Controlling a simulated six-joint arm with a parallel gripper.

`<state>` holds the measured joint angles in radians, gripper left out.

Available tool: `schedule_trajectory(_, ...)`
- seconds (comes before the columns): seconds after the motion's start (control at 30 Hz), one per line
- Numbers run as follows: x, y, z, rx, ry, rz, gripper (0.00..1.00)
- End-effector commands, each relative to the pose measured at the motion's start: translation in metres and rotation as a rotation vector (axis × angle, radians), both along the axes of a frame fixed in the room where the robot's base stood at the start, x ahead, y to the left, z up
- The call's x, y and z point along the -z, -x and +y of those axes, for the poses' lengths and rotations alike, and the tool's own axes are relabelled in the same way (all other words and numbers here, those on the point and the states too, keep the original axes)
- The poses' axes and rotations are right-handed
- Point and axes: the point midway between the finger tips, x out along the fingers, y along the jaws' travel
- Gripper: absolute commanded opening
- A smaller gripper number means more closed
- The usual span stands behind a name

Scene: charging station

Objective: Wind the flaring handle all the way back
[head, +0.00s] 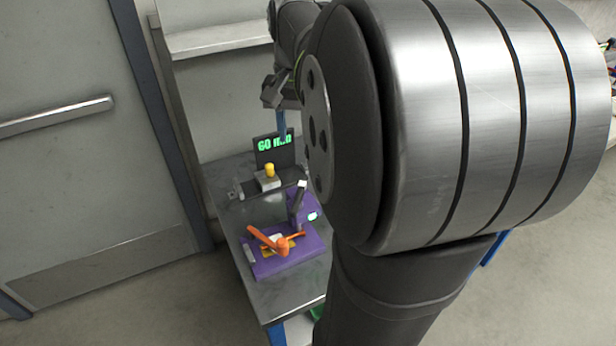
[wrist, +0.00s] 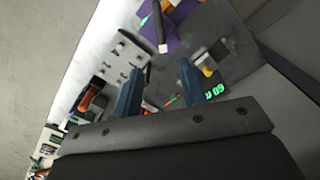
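The orange handle piece (head: 284,246), likely the flaring handle, sits on a purple base (head: 262,268) at the front of the metal table in the head view. It has one arm slanting up left and a shorter one to the right. My gripper (head: 281,138) is at the back of the table, well apart from the orange piece. In the wrist view my gripper (wrist: 160,64) has its two blue fingers spread, with nothing held between them.
A dark display with green digits (head: 275,142) stands at the table's back, behind a grey block with a yellow knob (head: 270,170). A black rod with a white tip (head: 298,198) rises beside the purple base. A grey panel with several knobs (wrist: 118,62) lies left in the wrist view.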

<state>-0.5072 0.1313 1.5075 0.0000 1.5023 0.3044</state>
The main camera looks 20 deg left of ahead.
Motion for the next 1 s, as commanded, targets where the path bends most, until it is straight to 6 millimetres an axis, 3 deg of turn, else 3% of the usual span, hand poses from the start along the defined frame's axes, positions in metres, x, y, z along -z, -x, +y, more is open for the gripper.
schedule_trajectory(0.17, 0.002, 0.000, 0.000, 0.089, 0.000, 0.001, 0.38)
schedule_trajectory(0.33, 0.020, 0.001, 0.000, 0.094, 0.002, 0.003, 0.38)
schedule_trajectory(0.8, 0.121, 0.001, -0.001, 0.093, 0.003, 0.004, 0.38)
schedule_trajectory(1.0, 0.156, 0.001, -0.001, 0.093, 0.003, 0.003, 0.38)
